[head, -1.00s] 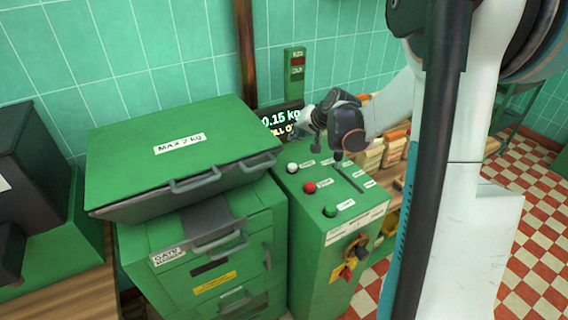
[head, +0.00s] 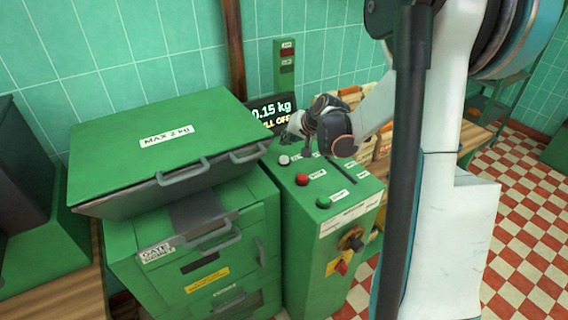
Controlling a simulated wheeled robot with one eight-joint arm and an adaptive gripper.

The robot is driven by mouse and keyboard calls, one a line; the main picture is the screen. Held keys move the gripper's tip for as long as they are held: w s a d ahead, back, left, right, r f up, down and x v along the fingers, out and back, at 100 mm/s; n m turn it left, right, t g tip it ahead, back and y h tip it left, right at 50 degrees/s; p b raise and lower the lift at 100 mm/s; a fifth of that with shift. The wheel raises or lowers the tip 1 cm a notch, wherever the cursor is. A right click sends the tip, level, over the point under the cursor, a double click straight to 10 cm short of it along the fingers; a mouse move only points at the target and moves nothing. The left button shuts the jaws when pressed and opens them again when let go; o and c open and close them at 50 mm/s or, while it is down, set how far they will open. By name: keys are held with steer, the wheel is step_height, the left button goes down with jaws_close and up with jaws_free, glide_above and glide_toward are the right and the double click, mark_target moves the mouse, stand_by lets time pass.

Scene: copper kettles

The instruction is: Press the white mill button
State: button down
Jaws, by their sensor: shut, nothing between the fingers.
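The white mill button (head: 284,160) sits at the far end of a row on the sloped top of a green control box (head: 305,225). A red button (head: 302,179) and a green button (head: 323,202) are nearer on the same panel. My gripper (head: 289,141) is shut and empty. It is over the back of the panel, just behind and slightly right of the white button as seen here. I cannot tell its height above the panel or whether it touches anything.
A green lidded box marked MAX 2 kg (head: 150,125) stands left of the panel. A display (head: 272,112) behind reads 0.15 kg and appears to say mill off. Shelves with packages (head: 380,140) stand right.

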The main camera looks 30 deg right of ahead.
mark_target(287, 157)
steer(key=shift+f+b, duration=1.15)
steer(key=shift+f, duration=0.75)
steer(key=shift+f, duration=0.1)
steer(key=shift+f+b, duration=0.3)
steer(key=shift+b, duration=0.05)
steer(key=shift+f+b, duration=0.4)
steer(key=shift+f, duration=0.1)
stand_by(0.5)
steer(key=shift+r, duration=0.15)
steer(key=shift+r+p, duration=0.6)
steer(key=shift+r, duration=0.2)
steer(key=shift+r+p, duration=1.7)
steer(key=shift+r, duration=0.8)
